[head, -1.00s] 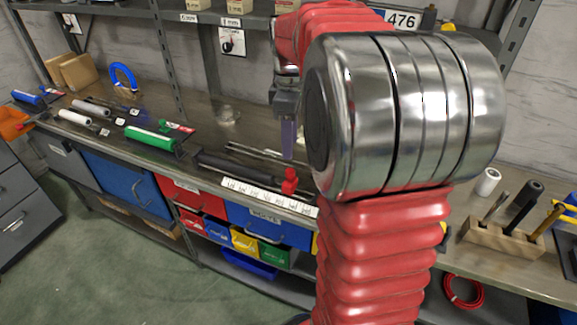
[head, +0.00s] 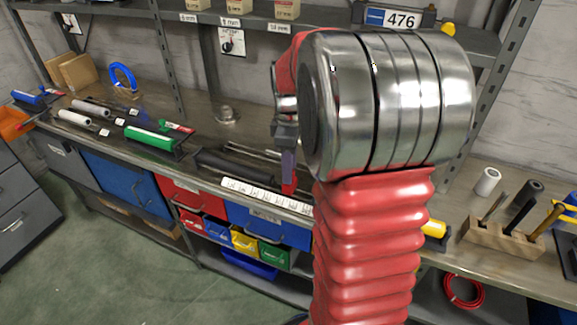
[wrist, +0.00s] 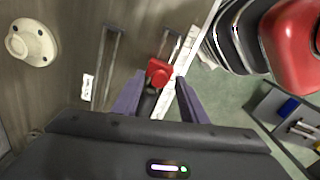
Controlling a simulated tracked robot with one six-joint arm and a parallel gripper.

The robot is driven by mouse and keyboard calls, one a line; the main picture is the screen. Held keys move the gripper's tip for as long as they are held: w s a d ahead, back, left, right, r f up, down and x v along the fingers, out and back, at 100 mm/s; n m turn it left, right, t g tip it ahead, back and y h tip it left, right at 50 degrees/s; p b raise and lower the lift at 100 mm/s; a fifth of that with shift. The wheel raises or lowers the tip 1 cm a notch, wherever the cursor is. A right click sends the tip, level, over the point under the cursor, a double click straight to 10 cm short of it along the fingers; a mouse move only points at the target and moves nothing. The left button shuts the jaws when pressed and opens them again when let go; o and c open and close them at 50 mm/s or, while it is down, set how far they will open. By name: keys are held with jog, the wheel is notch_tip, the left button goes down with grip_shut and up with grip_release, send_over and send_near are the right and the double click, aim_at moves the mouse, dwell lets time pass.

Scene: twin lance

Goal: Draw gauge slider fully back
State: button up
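The gauge slider is a small red block (wrist: 159,72) on a track beside a white marked scale strip (head: 262,196). In the head view the slider (head: 289,188) is partly hidden behind my gripper's purple finger. The scale (wrist: 181,68) runs past the right finger. My arm hides part of the bench behind it in the head view.
Thin metal rods (head: 250,152) lie behind the scale. A round pale knob (wrist: 31,43) is at left in the wrist view. A green roller (head: 150,138) lies further left on the bench. A wooden tool block (head: 505,239) stands at right. Shelf uprights rise behind.

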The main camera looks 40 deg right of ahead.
grip_shut()
dwell(0.4)
